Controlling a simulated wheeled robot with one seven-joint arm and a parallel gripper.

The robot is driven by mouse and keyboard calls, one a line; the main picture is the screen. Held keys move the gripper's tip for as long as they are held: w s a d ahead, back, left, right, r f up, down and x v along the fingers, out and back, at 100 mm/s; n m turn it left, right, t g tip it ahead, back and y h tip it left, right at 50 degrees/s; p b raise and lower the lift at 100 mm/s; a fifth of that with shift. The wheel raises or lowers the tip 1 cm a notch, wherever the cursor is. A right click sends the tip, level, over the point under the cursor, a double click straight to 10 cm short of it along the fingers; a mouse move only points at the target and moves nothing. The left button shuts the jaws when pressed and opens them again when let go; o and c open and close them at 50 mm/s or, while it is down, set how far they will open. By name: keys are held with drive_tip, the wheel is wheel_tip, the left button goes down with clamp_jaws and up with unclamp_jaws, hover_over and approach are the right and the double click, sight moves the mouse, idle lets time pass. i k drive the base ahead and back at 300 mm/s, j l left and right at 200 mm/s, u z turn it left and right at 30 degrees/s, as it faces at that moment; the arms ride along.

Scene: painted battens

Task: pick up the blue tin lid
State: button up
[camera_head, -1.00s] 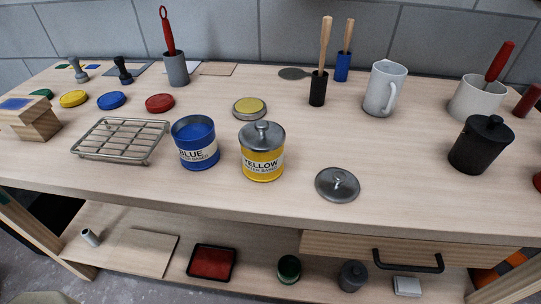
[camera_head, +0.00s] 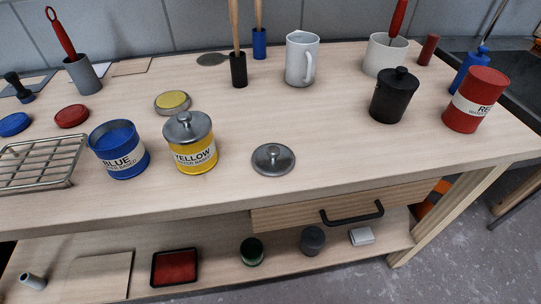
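The blue tin (camera_head: 120,158) stands open on the bench at left, with blue showing inside it. A loose grey metal lid (camera_head: 273,160) with a knob lies flat on the bench, right of the yellow tin (camera_head: 195,152). The yellow tin wears a similar knobbed grey lid (camera_head: 187,125). The loose lid has no blue on it; it looks like a lid for the uncovered blue tin. My gripper is not in view.
A wire rack (camera_head: 38,165) is left of the blue tin. A yellow-topped round tin (camera_head: 173,102) lies behind the yellow tin. A black lidded pot (camera_head: 394,96) and red tin (camera_head: 474,101) stand at right. Bench around the loose lid is clear; a drawer handle (camera_head: 352,214) juts out below.

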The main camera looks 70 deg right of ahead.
sight(272, 160)
drive_tip(key=u, duration=0.25)
drive_tip(key=k+l+u, duration=0.4)
drive_tip(key=k+u, duration=0.25)
drive_tip(key=k+l+u, duration=0.1)
drive_tip(key=k, duration=0.55)
drive_tip(key=k+l+u, duration=0.1)
drive_tip(key=k+l, duration=0.15)
drive_tip(key=k, duration=0.45)
drive_tip(key=k+l+u, duration=0.1)
drive_tip(key=k, duration=0.6)
